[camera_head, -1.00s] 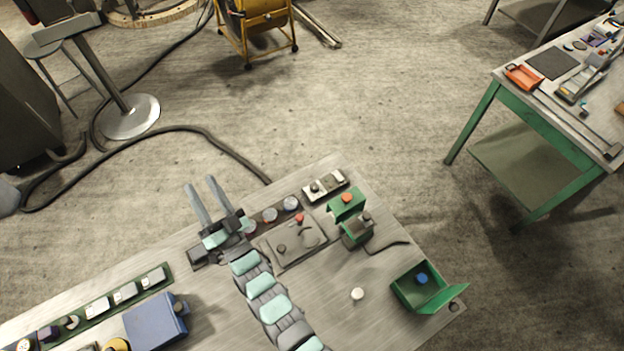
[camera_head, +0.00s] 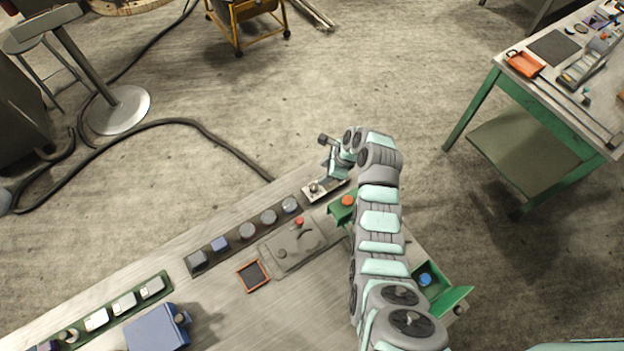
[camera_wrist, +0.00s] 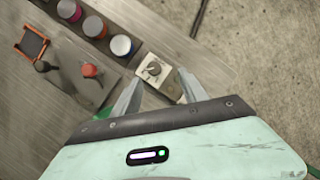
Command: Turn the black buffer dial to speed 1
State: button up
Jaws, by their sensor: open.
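A small pale box (camera_head: 322,190) with a knob (camera_head: 314,187) sits near the table's far edge in the head view. In the wrist view the box (camera_wrist: 165,76) shows a round grey-white knob (camera_wrist: 153,68) with a pointer. It looks like the dial, though not clearly black here, and its speed marks are too small to read. My gripper (camera_wrist: 158,78) is open, its two fingers on either side of the box in that view. I cannot tell their height above it or any contact. My arm hides part of the box's right side in the head view.
A green device with a red button (camera_head: 347,201) stands beside the box, partly behind my arm. Bare floor lies beyond the edge.

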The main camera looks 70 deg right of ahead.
jog(key=s, duration=0.1)
jog(key=p, duration=0.1)
send_over(314, 186)
jog(key=s, duration=0.3)
jog(key=shift+m+y, duration=0.3)
jog(key=shift+y, duration=0.1)
jog(key=f, duration=0.4)
jog(key=shift+w+d+f, duration=0.15)
jog(key=shift+w+f, duration=0.05)
jog(key=shift+f, duration=0.1)
jog(key=shift+x, duration=0.95)
jog(key=shift+b+x, duration=1.1)
jog(key=shift+x, duration=0.65)
jog(key=shift+d, duration=0.1)
grip_shut()
